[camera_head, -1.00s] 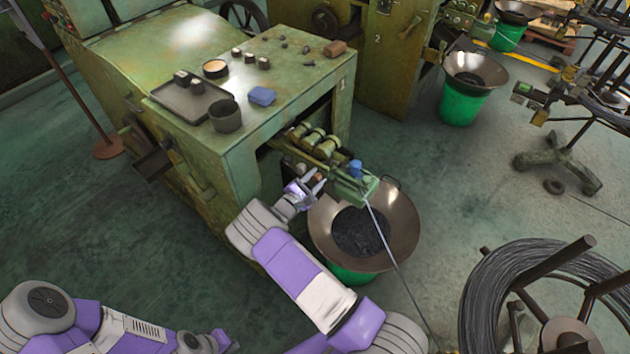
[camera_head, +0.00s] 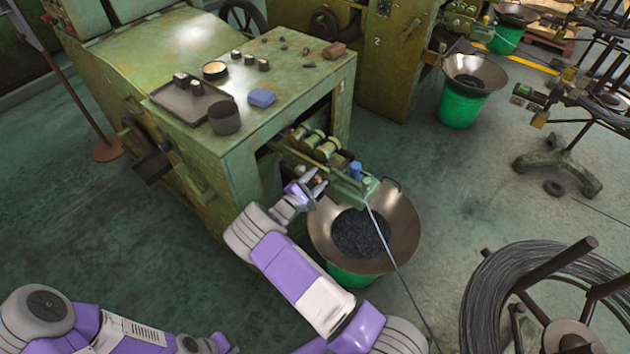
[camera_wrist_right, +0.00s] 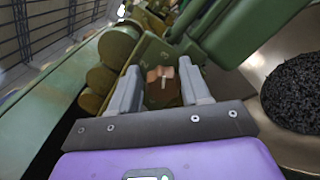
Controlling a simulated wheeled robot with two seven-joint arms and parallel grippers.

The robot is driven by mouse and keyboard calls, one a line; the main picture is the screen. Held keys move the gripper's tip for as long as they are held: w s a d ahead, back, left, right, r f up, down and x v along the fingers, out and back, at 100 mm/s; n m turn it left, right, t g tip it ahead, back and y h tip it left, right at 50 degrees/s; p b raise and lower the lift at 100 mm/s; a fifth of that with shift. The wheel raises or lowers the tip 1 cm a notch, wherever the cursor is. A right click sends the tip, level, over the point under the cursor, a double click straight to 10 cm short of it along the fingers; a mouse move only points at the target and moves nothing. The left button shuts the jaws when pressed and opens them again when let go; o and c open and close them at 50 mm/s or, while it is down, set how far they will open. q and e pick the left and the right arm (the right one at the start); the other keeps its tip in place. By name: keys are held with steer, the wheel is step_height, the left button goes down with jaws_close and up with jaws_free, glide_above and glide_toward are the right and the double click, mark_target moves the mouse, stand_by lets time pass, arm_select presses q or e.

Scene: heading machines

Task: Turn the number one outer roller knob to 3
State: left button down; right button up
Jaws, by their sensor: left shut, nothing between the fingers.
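The outer roller knob (camera_wrist_right: 161,86) is a small orange-brown knob with a white pointer mark, seen in the right wrist view between my fingers. My right gripper (camera_head: 318,187) is open at the machine's roller unit (camera_head: 345,184). In the right wrist view my right gripper (camera_wrist_right: 160,92) has one finger on each side of the knob, with visible gaps; contact is not seen. My left gripper (camera_head: 226,343) is low at the bottom edge, away from the machine, and looks shut and empty.
Green rollers (camera_head: 314,140) sit just behind the knob. A wide metal funnel (camera_head: 402,222) stands below on a green bucket (camera_head: 350,277). A wire (camera_head: 392,247) runs from the roller unit towards the front. A wire coil (camera_head: 500,270) stands at the lower right.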

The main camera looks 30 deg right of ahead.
steer(key=shift+f, duration=0.1)
steer(key=shift+s+a, duration=0.1)
steer(key=shift+a, duration=0.25)
steer(key=v, duration=0.7)
steer(key=shift+p, duration=0.45)
steer(key=shift+d, duration=0.1)
